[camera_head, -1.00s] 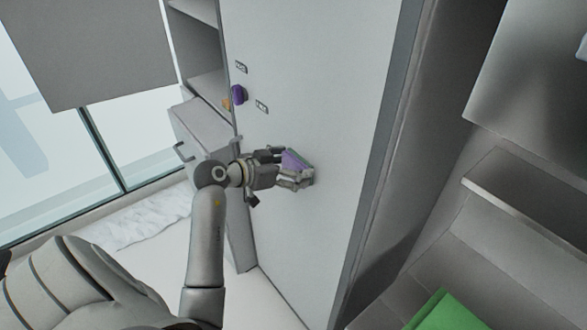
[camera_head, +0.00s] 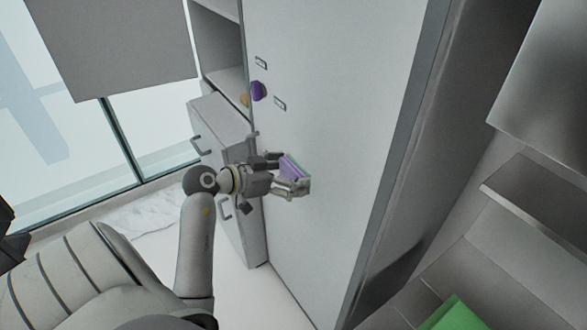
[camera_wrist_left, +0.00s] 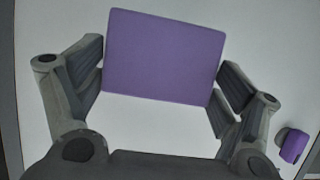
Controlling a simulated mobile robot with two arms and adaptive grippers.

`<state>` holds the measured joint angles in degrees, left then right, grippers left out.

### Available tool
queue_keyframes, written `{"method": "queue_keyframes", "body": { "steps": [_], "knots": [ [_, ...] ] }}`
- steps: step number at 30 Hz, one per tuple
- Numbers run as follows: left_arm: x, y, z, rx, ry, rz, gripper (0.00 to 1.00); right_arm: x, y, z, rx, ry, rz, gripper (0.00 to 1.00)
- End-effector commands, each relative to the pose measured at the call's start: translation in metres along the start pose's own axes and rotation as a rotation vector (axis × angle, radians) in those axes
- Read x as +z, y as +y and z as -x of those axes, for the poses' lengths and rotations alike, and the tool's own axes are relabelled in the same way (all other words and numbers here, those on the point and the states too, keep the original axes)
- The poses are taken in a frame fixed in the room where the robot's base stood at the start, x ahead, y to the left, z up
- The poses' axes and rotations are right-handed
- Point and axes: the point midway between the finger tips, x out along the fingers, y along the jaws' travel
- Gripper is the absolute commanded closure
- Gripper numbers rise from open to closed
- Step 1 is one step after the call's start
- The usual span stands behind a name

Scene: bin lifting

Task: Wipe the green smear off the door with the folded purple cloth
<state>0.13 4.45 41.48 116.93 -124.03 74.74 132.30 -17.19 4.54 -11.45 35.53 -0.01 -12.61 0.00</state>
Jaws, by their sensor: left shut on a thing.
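My left gripper (camera_head: 290,176) is shut on the folded purple cloth (camera_head: 293,168) in front of the pale grey door (camera_head: 335,110). In the left wrist view the cloth (camera_wrist_left: 165,55) is a flat purple rectangle between the fingers, with the door behind it. The cloth is at or close to the door face; I cannot tell whether it touches. A thin green sliver shows along the cloth's far edge in the head view. I cannot tell whether it is the smear or part of the cloth. No other green shows on the door. My right gripper is not in view.
A purple knob (camera_head: 258,91) sticks out near the door's left edge, between small dark-framed plates. A cabinet with handles (camera_head: 222,125) stands left of the door. Grey shelving (camera_head: 530,195) and a green object (camera_head: 455,315) are at the right. The door face around the gripper is clear.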

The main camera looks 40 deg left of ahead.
Motion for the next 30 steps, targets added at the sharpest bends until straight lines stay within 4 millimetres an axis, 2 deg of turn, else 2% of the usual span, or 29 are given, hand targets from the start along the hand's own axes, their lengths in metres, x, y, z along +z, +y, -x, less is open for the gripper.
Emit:
{"method": "queue_keyframes", "body": {
  "steps": [8,19,30],
  "knots": [
    [0.001,0.0,0.001,0.0,0.0,0.0,0.41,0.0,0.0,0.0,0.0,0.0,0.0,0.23],
    [0.011,0.0,0.027,-0.001,-0.001,0.0,0.41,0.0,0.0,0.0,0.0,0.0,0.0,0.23],
    [0.011,0.0,0.028,0.0,0.0,0.0,0.41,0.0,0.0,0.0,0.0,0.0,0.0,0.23]
  ]
}}
